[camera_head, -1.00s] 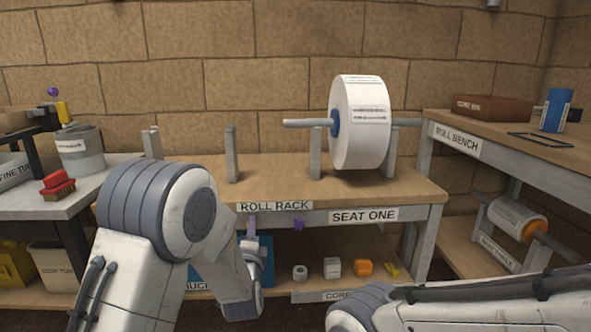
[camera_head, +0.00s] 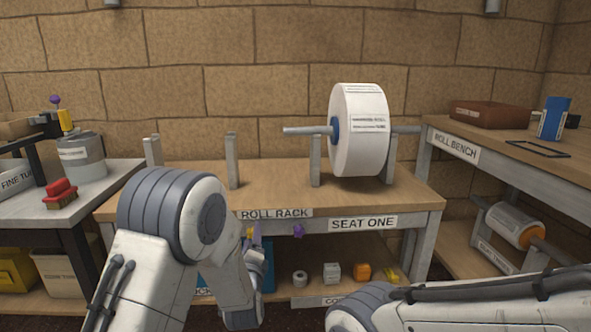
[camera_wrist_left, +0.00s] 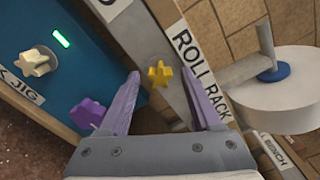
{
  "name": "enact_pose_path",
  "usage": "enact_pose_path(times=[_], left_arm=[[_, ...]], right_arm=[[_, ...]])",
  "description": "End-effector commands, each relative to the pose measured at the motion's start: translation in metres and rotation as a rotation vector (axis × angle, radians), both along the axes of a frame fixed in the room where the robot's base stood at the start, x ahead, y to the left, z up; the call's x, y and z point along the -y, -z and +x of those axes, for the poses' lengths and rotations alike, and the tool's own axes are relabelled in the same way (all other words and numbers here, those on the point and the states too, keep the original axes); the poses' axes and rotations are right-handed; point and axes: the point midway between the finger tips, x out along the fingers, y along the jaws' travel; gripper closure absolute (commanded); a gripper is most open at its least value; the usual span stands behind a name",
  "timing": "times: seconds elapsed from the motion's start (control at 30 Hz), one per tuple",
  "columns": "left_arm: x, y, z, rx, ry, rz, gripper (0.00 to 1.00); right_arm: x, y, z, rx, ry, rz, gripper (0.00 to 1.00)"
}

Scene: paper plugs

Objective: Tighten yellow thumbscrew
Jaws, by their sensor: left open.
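The yellow thumbscrew (camera_wrist_left: 160,74) is a small star-shaped knob on the grey front rail of the roll rack. In the head view only a bit of yellow (camera_head: 250,232) shows beside my left gripper (camera_head: 257,240). In the left wrist view my left gripper (camera_wrist_left: 162,80) is open, with its purple fingers on either side of the thumbscrew and a gap on both sides. Whether the fingertips reach its depth I cannot tell. A purple knob (camera_wrist_left: 88,112) lies beside the left finger in that view. My right arm crosses the bottom right of the head view; its gripper is out of view.
A blue jig (camera_wrist_left: 75,40) with a pale star knob (camera_wrist_left: 36,62) and a green light is near the left finger. A large white roll (camera_head: 358,130) sits on the rack above. Small parts, including an orange one (camera_head: 362,272), stand on the lower shelf.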

Motion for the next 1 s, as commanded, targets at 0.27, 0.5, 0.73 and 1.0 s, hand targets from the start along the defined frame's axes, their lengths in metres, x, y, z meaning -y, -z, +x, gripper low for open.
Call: enact_pose_path(times=[0.27, 0.5, 0.73, 1.0], left_arm=[[0.000, 0.000, -0.003, 0.000, 0.000, -0.001, 0.35], [0.002, -0.001, -0.020, 0.000, 0.000, -0.001, 0.35], [0.003, -0.001, -0.035, 0.002, 0.000, -0.002, 0.35], [0.003, 0.000, -0.040, 0.001, -0.002, -0.001, 0.35]], right_arm=[[0.000, 0.000, 0.000, 0.000, 0.000, 0.000, 0.35], [0.000, -0.001, 0.000, 0.000, 0.000, 0.000, 0.35], [0.000, -0.002, 0.000, 0.000, 0.000, 0.000, 0.35], [0.000, -0.002, 0.000, 0.000, 0.000, 0.000, 0.35]])
